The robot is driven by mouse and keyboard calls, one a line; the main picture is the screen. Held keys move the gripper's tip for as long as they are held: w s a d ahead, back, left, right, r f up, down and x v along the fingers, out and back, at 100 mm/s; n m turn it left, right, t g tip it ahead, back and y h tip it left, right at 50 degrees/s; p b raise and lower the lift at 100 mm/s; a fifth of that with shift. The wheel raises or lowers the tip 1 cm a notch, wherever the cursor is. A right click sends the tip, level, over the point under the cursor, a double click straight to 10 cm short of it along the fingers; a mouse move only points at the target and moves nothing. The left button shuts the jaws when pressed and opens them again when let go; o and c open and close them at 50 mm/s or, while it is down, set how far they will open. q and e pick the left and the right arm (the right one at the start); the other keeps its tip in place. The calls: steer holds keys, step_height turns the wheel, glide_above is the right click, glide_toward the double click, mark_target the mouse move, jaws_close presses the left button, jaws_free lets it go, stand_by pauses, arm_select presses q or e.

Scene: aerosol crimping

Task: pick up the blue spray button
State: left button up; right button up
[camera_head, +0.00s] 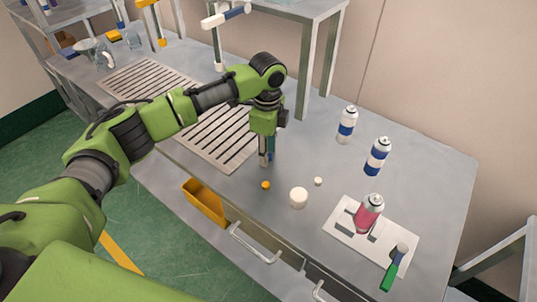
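My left gripper (267,160) points straight down over the table, just behind a small orange piece. A small patch of blue, perhaps the blue spray button (271,156), shows at the right side of its fingertips. The fingers hide most of it, and I cannot tell whether they grip it or are only beside it. My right gripper is out of view.
The orange piece (266,185), a white cap (299,197) and a small white piece (318,181) lie nearby. Blue-and-white cans (377,156) stand at the right. A white plate (340,233) bears a pink can (369,213) and a green-handled tool (393,270). Slatted grates (215,140) lie left.

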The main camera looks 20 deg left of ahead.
arm_select(q)
steer(key=shift+c, duration=0.3)
steer(key=c, duration=0.7)
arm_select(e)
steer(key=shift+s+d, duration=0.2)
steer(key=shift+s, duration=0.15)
arm_select(q)
steer(key=shift+r, duration=0.15)
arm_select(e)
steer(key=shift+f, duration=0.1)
